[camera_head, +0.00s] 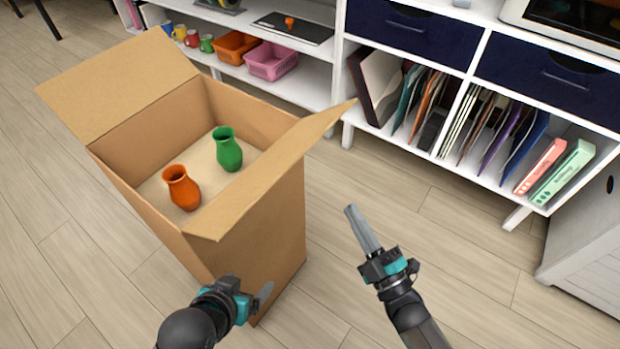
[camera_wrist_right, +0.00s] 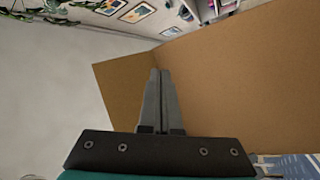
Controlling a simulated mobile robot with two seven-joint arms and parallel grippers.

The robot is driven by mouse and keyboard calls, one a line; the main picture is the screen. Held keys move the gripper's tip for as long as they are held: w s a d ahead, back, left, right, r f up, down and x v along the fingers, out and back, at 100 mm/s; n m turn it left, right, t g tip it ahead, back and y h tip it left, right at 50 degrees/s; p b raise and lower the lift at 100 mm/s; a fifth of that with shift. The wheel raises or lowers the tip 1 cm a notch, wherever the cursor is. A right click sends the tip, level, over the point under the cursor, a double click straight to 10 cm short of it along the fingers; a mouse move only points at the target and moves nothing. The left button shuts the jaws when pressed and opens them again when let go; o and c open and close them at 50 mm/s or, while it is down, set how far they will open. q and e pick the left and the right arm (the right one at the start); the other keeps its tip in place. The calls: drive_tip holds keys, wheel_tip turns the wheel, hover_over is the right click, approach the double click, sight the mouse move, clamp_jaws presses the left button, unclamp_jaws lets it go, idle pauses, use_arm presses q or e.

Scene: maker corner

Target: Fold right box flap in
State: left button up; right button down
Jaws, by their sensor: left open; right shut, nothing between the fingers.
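The tall open cardboard box (camera_head: 255,240) stands on the floor at the left of the head view. Its right flap (camera_head: 270,170) sticks up and outward from the right rim. Its left flap (camera_head: 120,85) is spread outward. My right gripper (camera_head: 351,210) is shut and empty, to the right of the box and apart from the right flap. In the right wrist view its closed fingers (camera_wrist_right: 160,73) show in front of brown cardboard (camera_wrist_right: 240,80). My left gripper (camera_head: 266,289) is open, low by the near side of the box, partly hidden by its own wrist.
An orange vase (camera_head: 182,190) and a green vase (camera_head: 228,152) stand inside the box. A white shelf unit (camera_head: 340,60) with folders, bins and mugs runs behind. The wood floor (camera_head: 470,270) right of the box is clear.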

sight(272, 162)
drive_tip(key=s+a+r+n+g+y+b, duration=0.1)
drive_tip(key=s+r+n+g+y+b, duration=0.15)
drive_tip(key=s+r+n+y, duration=0.65)
use_arm(q)
drive_tip(key=shift+s+a+r+p, duration=0.15)
drive_tip(key=shift+r+p, duration=0.1)
drive_tip(key=shift+r, duration=1.15)
drive_tip(key=shift+s+a+r+p, duration=0.1)
drive_tip(key=shift+r+p, duration=0.15)
drive_tip(key=shift+r, duration=1.1)
use_arm(e)
drive_tip(key=w+a+r+n+y, duration=0.2)
drive_tip(key=w+a+r+y, duration=0.1)
drive_tip(key=w+a+r, duration=0.4)
drive_tip(key=shift+a+r+n, duration=0.2)
drive_tip(key=shift+a+n, duration=0.1)
drive_tip(key=shift+a, duration=0.15)
drive_tip(key=shift+w, duration=0.1)
use_arm(q)
drive_tip(key=shift+s, duration=0.1)
use_arm(e)
drive_tip(key=shift+r, duration=0.1)
